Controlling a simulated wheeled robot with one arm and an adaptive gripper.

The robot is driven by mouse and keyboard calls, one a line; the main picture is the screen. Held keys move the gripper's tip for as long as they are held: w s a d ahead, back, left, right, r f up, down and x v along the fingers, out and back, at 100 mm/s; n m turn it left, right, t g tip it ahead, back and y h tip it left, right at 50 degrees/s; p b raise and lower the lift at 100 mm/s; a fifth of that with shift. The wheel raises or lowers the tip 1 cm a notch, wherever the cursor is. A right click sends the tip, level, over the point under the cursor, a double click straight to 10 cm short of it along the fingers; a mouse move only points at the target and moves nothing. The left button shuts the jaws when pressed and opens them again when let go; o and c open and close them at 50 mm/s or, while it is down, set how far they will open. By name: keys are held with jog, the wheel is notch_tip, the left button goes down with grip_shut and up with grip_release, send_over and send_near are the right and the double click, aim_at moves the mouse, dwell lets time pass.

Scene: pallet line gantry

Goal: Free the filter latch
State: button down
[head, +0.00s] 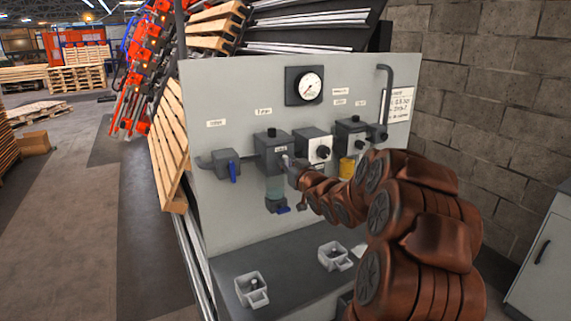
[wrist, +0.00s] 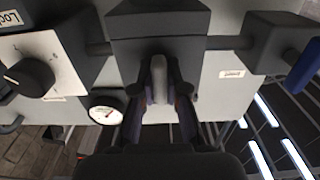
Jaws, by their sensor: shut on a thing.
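The filter unit (head: 271,143) is a dark grey block on the light grey panel, with a translucent greenish bowl (head: 273,187) below it and a blue drain lever (head: 283,210) at the bottom. My gripper (head: 287,163) is at the filter's lower right front, and my arm reaches in from the right. In the wrist view, my gripper (wrist: 159,92) is shut on a light grey upright tab, the latch (wrist: 158,72), in front of the dark filter body (wrist: 160,28). The latch's base is partly hidden by the fingers.
A valve with a blue handle (head: 233,172) is left of the filter. A square regulator with a black knob (head: 322,151) and a unit with a yellow bowl (head: 347,167) are to the right. A gauge (head: 310,86) sits above. Two small holders (head: 251,290) (head: 333,256) stand on the grey ledge (head: 290,275).

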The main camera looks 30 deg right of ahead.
jog(key=c, duration=1.2)
grip_release()
jog(key=s, duration=0.8)
jog(key=s+a, duration=0.1)
jog(key=s, duration=0.3)
